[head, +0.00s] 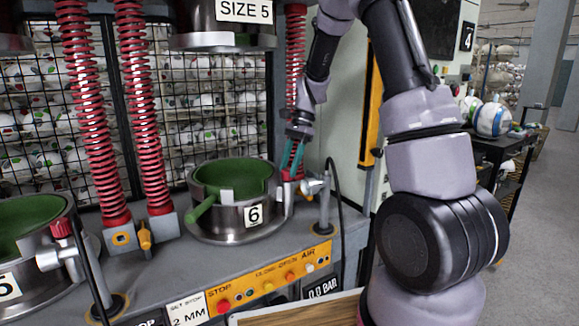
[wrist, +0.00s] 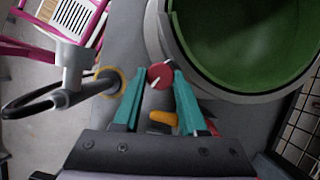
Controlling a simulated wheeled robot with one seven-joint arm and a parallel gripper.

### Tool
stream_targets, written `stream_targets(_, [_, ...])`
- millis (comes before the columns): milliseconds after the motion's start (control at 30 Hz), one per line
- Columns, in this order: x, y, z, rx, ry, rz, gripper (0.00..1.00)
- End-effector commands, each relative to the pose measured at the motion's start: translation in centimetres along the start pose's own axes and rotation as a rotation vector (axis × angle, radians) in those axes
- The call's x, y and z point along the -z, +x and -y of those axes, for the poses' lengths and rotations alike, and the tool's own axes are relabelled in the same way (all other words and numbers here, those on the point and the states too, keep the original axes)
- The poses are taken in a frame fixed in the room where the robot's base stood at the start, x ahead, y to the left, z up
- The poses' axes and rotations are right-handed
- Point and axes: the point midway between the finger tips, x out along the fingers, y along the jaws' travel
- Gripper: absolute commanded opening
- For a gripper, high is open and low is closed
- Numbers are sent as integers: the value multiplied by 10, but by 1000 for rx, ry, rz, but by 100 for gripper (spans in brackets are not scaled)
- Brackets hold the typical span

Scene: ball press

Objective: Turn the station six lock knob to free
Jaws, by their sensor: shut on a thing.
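The station six lock knob is a round red knob (wrist: 160,76) with a white pointer line, seen between my teal fingertips in the wrist view. The line points toward the lower left there. In the head view only a little red (head: 290,176) shows below the fingers, right of the station six pot (head: 254,233), a steel ring with a green inside and a "6" label. My gripper (head: 293,158) reaches down to the knob from above; it also shows in the wrist view (wrist: 159,80), shut on the knob. Words or marks around the knob are not readable.
A metal fitting (head: 315,187) with a black hose stands just right of the knob. Red spring columns (head: 145,110) rise at the left. A button panel (head: 270,283) runs along the front edge. The station five pot (head: 25,230) is at the far left.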

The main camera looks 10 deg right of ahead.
Motion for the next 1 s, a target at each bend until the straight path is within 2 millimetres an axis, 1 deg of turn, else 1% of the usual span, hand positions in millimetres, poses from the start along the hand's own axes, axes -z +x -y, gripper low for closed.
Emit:
stream_targets(33, [0, 0, 0, 1, 1, -1, 0])
stream_targets(67, [0, 0, 0, 1, 1, -1, 45])
stream_targets(100, [0, -1, 0, 2, 1, -1, 60])
stream_targets(133, [0, 0, 0, 2, 1, -1, 72])
stream_targets(533, [-1, 0, 1, 10, 17, 0, 72])
stream_targets(667, [-2, -1, 0, 47, 105, -1, 72])
stream_targets(767, [-2, 0, -2, 101, 236, -1, 72])
stream_targets(800, [-1, -10, -2, 108, 243, -1, 72])
stream_targets(1000, [-1, -51, -6, 109, 247, -1, 72])
